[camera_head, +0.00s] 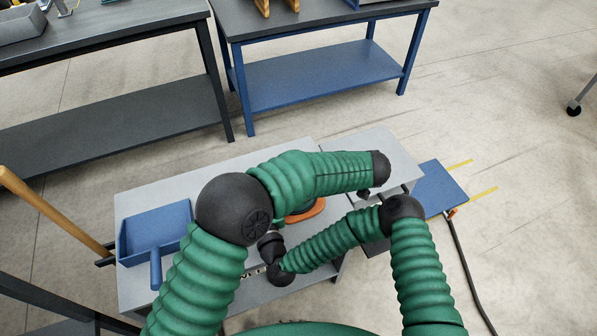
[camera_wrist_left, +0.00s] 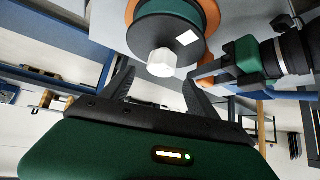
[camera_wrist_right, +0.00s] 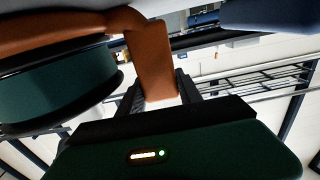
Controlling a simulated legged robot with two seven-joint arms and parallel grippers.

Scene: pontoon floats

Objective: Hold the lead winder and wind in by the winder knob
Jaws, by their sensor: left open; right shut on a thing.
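The lead winder is a teal reel with a dark flange (camera_wrist_left: 160,30) in an orange frame. In the head view only a bit of its orange frame (camera_head: 308,211) shows between my crossed forearms. The white winder knob (camera_wrist_left: 161,63) stands out from the flange in the left wrist view. My left gripper (camera_wrist_left: 158,88) is open, its fingers either side of the knob and apart from it. My right gripper (camera_wrist_right: 158,92) is shut on the winder's orange handle (camera_wrist_right: 152,55), beside the teal reel (camera_wrist_right: 55,88). In the head view my forearms mostly hide both grippers.
The grey bench (camera_head: 135,205) under the winder carries a blue scoop-like tray (camera_head: 155,232) at left. A wooden pole (camera_head: 50,210) leans left of it. A blue panel (camera_head: 437,190) and dark hose (camera_head: 465,260) lie right. Dark and blue workbenches (camera_head: 320,75) stand behind, with open floor right.

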